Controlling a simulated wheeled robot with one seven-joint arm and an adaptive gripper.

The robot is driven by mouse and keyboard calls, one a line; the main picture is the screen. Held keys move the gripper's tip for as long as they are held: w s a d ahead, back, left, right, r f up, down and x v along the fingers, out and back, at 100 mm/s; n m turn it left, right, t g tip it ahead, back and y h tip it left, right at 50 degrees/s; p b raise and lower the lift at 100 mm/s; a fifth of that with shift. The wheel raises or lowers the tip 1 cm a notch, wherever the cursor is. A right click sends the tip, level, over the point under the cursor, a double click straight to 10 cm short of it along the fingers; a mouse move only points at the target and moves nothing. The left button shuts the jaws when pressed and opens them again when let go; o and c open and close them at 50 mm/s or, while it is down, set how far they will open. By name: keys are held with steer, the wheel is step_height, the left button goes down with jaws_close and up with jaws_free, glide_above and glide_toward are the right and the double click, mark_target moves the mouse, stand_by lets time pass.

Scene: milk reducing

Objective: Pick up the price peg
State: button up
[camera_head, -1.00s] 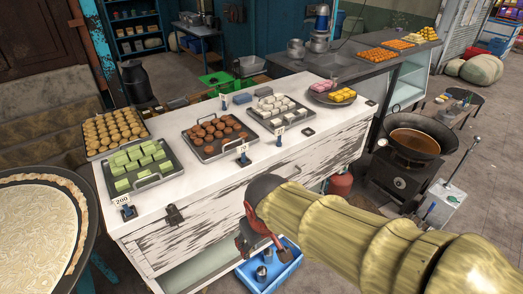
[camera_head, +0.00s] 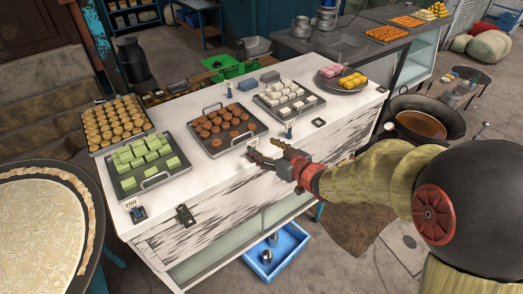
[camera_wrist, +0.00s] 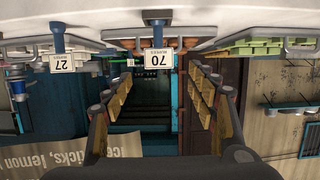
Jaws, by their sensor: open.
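Several price pegs stand along the front of the white counter (camera_head: 215,180). One price peg (camera_head: 137,213) marked 200 is by the green sweets, another price peg (camera_head: 289,130) is by the white sweets. A middle price peg stands by the brown sweets, at my gripper (camera_head: 262,150), partly hidden by its fingers. In the wrist view, which is upside down, a blue price peg (camera_wrist: 158,60) with a tag reading 70 appears between the open, empty fingers of my gripper (camera_wrist: 160,88). A price peg (camera_wrist: 62,62) marked 27 is to the left, outside the fingers.
Metal trays of green (camera_head: 147,155), brown (camera_head: 222,122) and white sweets (camera_head: 287,92) sit close behind the pegs. A dark latch (camera_head: 185,215) is on the counter front. A blue crate (camera_head: 272,255) is below. A wok (camera_head: 425,122) stands to the right.

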mark_target(254, 142)
steer(key=x, duration=0.7)
steer(key=shift+w+a+f+b, duration=0.1)
steer(key=shift+w+f+b, duration=0.15)
steer(key=shift+f+b, duration=0.15)
steer(key=c, duration=0.3)
steer(key=c, duration=1)
